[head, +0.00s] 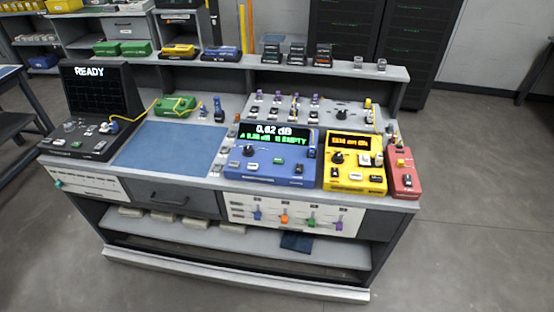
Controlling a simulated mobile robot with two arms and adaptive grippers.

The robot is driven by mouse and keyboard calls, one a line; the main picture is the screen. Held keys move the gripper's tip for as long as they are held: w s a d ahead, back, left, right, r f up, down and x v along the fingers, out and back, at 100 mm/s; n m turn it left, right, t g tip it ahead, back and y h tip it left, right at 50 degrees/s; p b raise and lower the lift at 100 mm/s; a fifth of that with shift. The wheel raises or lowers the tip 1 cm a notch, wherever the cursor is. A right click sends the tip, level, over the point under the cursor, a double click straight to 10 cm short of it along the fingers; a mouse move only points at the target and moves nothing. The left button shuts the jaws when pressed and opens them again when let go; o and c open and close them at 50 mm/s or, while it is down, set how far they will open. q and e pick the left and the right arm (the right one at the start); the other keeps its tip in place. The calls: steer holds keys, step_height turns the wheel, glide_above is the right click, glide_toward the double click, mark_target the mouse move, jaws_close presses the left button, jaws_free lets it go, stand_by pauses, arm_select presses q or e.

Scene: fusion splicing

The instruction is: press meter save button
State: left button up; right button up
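The blue meter (238,173) sits on the right half of the workbench top. The button labels are too small to read, so I cannot tell which is the save button. Neither of my grippers is in view, and nothing covers the meter's front.
A yellow unit (347,180) and a red unit (402,181) stand close to the meter's right. A blue mat (170,148) lies clear to its left. A black splicer (100,95) with a READY screen is at the far left. A raised shelf (215,65) runs behind.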

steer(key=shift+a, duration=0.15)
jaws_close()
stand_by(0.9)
